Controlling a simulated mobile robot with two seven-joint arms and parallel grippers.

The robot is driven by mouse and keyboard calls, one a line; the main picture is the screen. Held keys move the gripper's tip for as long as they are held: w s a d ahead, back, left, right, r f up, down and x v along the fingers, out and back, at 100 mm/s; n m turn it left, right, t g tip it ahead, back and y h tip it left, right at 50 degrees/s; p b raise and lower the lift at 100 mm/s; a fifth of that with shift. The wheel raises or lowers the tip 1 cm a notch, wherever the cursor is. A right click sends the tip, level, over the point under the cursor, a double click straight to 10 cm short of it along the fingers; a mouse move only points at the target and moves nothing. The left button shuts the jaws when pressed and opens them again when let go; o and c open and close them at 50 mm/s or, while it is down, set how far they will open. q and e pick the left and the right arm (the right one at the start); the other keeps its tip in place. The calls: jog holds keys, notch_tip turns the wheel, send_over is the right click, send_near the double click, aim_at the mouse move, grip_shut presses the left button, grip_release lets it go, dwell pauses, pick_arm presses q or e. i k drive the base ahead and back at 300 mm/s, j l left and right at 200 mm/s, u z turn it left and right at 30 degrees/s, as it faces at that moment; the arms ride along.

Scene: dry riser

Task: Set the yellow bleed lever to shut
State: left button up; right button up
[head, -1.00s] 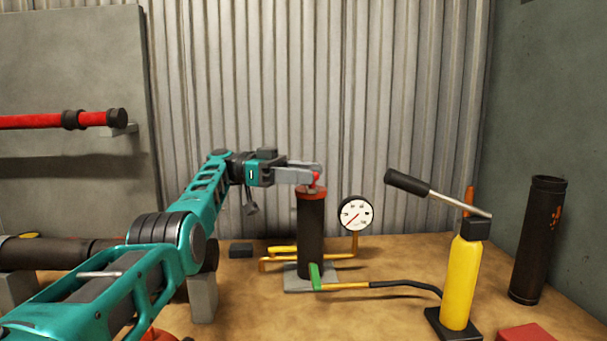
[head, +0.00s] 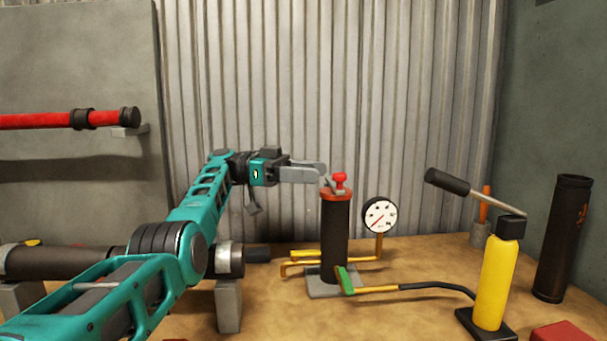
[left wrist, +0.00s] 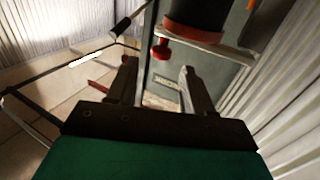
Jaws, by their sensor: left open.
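A dark upright cylinder (head: 335,240) with a red top rim stands on a grey base plate on the bench. A red knob (head: 340,180) with a grey metal part sits on top of it. The knob also shows in the left wrist view (left wrist: 160,50), beyond the fingertips. My left gripper (head: 323,174) is open and empty, just left of the knob and apart from it. A bright yellow bar (head: 308,253) lies low at the cylinder's left, above an orange-yellow pipe; I cannot tell for certain whether it is the bleed lever. My right gripper is not in view.
A round gauge (head: 380,216) stands right of the cylinder. A green handle (head: 345,280) is at its foot, with a black hose to a yellow hand pump (head: 495,285). A dark pipe (head: 60,262) lies at left. Bench front centre is clear.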

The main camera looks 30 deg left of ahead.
aim_at(295, 255)
jog(key=j, duration=0.25)
jog(key=k+l, duration=0.15)
jog(key=l, duration=0.25)
jog(key=k+l, duration=0.15)
jog(key=l, duration=0.25)
jog(key=k+l, duration=0.15)
jog(key=l, duration=0.25)
jog(key=k+l, duration=0.15)
jog(key=l, duration=0.25)
jog(key=k+l, duration=0.2)
jog(key=l, duration=0.2)
